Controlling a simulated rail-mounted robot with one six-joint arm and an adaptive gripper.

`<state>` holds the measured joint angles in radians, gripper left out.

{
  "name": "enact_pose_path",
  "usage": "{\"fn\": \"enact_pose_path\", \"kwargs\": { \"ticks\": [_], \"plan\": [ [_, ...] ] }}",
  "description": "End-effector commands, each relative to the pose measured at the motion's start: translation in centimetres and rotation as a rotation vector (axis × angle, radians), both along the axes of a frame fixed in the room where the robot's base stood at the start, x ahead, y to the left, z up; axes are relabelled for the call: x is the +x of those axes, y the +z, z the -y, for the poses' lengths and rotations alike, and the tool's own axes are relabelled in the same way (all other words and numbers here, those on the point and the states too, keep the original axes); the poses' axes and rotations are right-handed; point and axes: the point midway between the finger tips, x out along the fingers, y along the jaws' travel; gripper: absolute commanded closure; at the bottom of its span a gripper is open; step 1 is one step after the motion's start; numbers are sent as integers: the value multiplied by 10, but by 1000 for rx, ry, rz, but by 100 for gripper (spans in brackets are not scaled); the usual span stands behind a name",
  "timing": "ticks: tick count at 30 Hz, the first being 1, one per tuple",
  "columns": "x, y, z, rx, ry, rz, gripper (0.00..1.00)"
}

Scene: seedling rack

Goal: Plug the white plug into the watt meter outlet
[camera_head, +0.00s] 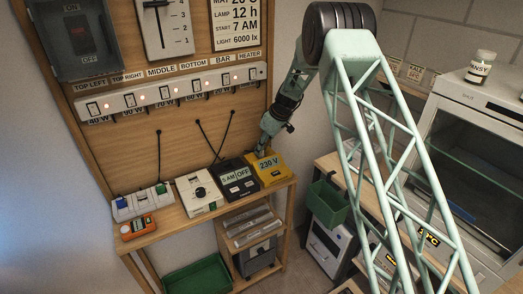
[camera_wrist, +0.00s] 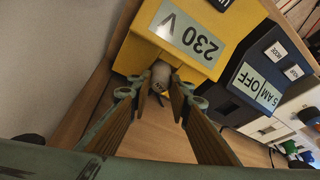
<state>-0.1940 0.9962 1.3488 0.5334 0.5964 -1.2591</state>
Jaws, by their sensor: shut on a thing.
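A yellow box marked 230 V (camera_head: 272,174), which looks like the watt meter, stands at the right end of the wooden shelf. It also fills the top of the wrist view (camera_wrist: 146,50). My gripper (camera_head: 262,152) reaches down at this box from above. In the wrist view my gripper (camera_wrist: 164,86) is shut on a small rounded whitish plug (camera_wrist: 160,72). The plug is right beside the lower edge of the yellow box, where a dark cord shows near it. The outlet is hidden, so I cannot tell whether the plug touches or sits in it.
A dark timer box marked 5 AM OFF (camera_head: 238,184) stands directly left of the yellow box. Further left are a white box with a dial (camera_head: 199,196), a white socket block (camera_head: 142,202) and an orange meter (camera_head: 138,228). A switched power strip (camera_head: 180,90) hangs on the board above.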

Motion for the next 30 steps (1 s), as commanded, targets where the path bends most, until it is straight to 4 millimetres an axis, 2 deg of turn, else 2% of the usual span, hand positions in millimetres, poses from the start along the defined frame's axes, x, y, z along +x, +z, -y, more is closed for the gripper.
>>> {"fn": "enact_pose_path", "kwargs": {
  "ticks": [6, 7, 12, 23, 30],
  "plan": [
    [0, 0, 0, 0, 0, 0, 93],
    [0, 0, 0, 0, 0, 0, 80],
    [0, 0, 0, 0, 0, 0, 66],
    [0, 1, 0, 0, 0, 0, 66],
    [-2, 10, 4, 1, 0, 1, 66]
  ]
}}
